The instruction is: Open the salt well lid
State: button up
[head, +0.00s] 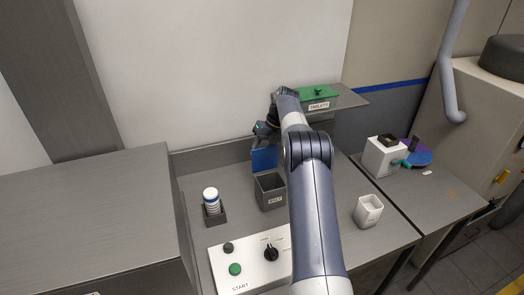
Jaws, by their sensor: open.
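The salt well (272,199) is a dark grey box with a pale label reading SALT, standing at the middle of the worktop. Its blue lid (264,159) stands upright at the back edge, and the top of the well looks uncovered. My gripper (262,134) is just above the upper edge of the blue lid and is open. It is small and partly hidden behind my arm, so I cannot tell whether its fingers touch the lid.
A green-lidded tablets box (318,93) sits at the back. A white control panel (226,260) with a knob and buttons is in front. Bare worktop lies around the cup.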

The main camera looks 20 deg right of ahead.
notch_tip(320, 180, up, 10)
jog(key=shift+f, duration=0.1)
dwell(0.4)
jog(key=shift+c, duration=0.2)
